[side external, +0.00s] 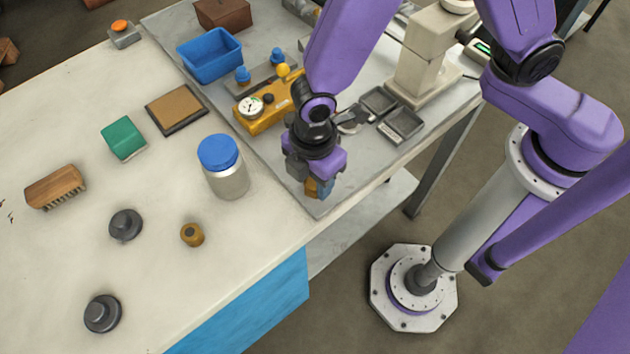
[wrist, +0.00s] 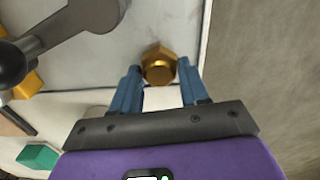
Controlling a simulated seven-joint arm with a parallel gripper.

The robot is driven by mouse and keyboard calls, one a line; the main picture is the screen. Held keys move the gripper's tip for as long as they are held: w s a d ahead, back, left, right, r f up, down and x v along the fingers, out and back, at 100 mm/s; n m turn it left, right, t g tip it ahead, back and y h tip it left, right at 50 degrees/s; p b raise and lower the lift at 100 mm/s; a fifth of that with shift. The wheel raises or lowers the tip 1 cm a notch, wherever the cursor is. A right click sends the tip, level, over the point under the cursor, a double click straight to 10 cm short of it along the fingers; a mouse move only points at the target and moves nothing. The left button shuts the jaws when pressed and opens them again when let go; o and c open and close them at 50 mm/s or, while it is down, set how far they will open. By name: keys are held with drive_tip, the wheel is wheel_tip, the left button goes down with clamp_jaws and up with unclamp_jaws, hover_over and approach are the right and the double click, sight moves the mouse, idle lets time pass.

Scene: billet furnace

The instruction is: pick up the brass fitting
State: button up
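The brass fitting (wrist: 160,65) is a golden, hex-sided piece seen in the wrist view, on the grey metal plate near its edge. My gripper (wrist: 160,72) has its two blue fingers spread on either side of it, with the fitting at the fingertips. The gaps are narrow, and I cannot tell whether either finger touches it. In the side view my gripper (side external: 319,188) points down at the near corner of the metal plate, and its fingers mostly hide the fitting.
A metal plate (side external: 285,165) carries a yellow gauge unit (side external: 262,122), a blue bin (side external: 208,60) and dark trays (side external: 403,123). On the white table are a blue-capped jar (side external: 226,175), a small brass-coloured cylinder (side external: 192,235), a green block (side external: 124,139) and a brush (side external: 55,187).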

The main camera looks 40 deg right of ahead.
drive_tip(key=shift+c, duration=0.8)
drive_tip(key=shift+r, duration=0.2)
